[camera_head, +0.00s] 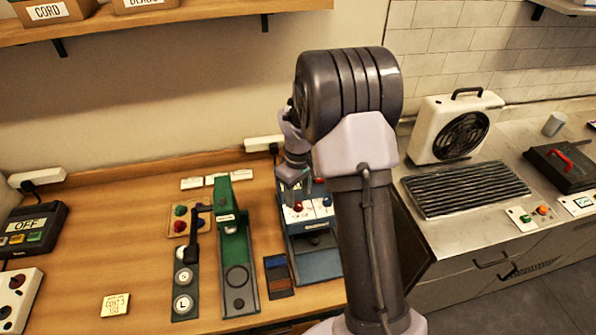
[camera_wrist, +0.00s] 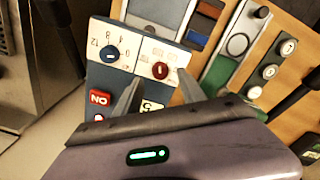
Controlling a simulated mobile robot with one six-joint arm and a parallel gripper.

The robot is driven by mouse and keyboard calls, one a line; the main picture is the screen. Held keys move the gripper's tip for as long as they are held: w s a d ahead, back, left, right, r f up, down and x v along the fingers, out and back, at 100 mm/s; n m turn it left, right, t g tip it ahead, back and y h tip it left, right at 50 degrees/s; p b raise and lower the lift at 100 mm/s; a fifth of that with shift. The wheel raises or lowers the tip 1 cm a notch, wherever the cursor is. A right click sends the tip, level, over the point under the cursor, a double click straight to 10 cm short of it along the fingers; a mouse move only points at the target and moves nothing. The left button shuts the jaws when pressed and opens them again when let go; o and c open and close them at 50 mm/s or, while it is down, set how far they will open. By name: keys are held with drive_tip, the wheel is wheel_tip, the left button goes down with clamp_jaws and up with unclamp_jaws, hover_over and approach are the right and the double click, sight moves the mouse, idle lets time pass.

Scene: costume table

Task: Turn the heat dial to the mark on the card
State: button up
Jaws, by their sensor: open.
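The blue machine (camera_head: 312,242) has a white panel with a red dial (camera_head: 298,207) and a blue dial (camera_head: 327,202). In the wrist view the red dial (camera_wrist: 160,71) lies just beyond and between my fingertips; the blue dial (camera_wrist: 110,54) is to its left, beside printed numbers. The red dial seems to be the heat dial, but its label is too small to read. My gripper (camera_wrist: 158,88) is open and empty above the panel; it also shows in the head view (camera_head: 291,190). A small card (camera_head: 115,305) with writing lies at the front left of the table.
A red switch (camera_wrist: 99,98) sits on the machine left of my fingers. A green press (camera_head: 237,262) and a row of buttons (camera_head: 183,280) stand left of the machine. Colour swatches (camera_head: 278,273) lie close beside it. The wooden table around the card is clear.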

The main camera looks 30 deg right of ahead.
sight(298, 204)
wheel_tip(298, 204, up, 14)
drive_tip(key=p, duration=0.2)
drive_tip(key=s+a+f+m+t+y+b, duration=0.1)
drive_tip(key=s+a+f+m+t+b, duration=0.2)
drive_tip(key=s+a+b, duration=0.6)
drive_tip(key=s+a+f+m+t+y+b, duration=0.1)
drive_tip(key=s+a+f+m+b, duration=0.3)
drive_tip(key=s+a+f+b, duration=0.4)
drive_tip(key=s+a+t+b, duration=0.1)
drive_tip(key=s+b, duration=0.4)
drive_tip(key=s, duration=0.1)
drive_tip(key=shift+s+f+m+t+b, duration=0.15)
drive_tip(key=shift+s+m+t+b, duration=0.15)
drive_tip(key=shift+s+t+b, duration=0.1)
